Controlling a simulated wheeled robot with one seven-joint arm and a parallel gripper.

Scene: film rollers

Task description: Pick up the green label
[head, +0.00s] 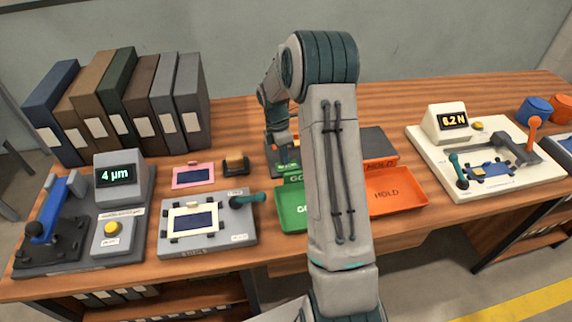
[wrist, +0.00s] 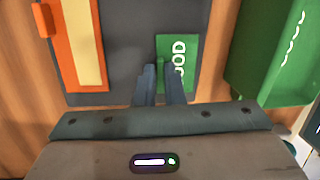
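The green label (wrist: 186,58) with white lettering lies flat on a dark grey surface (wrist: 125,45) in the wrist view. My gripper (wrist: 160,70) is above it with its two fingers a narrow gap apart. The right finger overlaps the label and the left finger is just beside the label's left edge. Nothing is seen held between them. In the head view my gripper (head: 283,148) is low over the table, partly hidden by my arm, with a bit of the green label (head: 287,166) below it.
A green tray (wrist: 275,60) stands right of the label in the wrist view. An orange piece with a yellow strip (wrist: 70,40) is at the left. In the head view, an orange HOLD tray (head: 400,205) is right of my arm and a grey fixture (head: 240,240) is at the left.

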